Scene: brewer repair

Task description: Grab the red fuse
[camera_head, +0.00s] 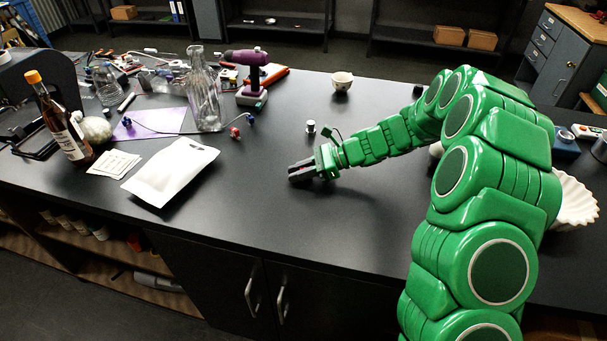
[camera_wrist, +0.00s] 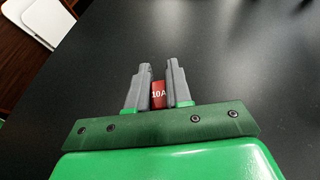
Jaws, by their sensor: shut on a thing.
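The red fuse (camera_wrist: 158,94), marked 10A, sits between the two grey fingers of my gripper (camera_wrist: 159,75) in the wrist view. My gripper is shut on it, with a finger against each side. In the head view my gripper (camera_head: 290,172) is over the middle of the black counter, pointing left. The fuse cannot be made out in the head view. The gap between gripper and counter is hard to judge.
A white pouch (camera_head: 172,172) lies left of my gripper. A small silver-topped cylinder (camera_head: 311,127) stands just behind it. A glass bottle (camera_head: 205,95), a purple drill (camera_head: 248,75) and a cup (camera_head: 342,81) stand farther back. The counter in front is clear.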

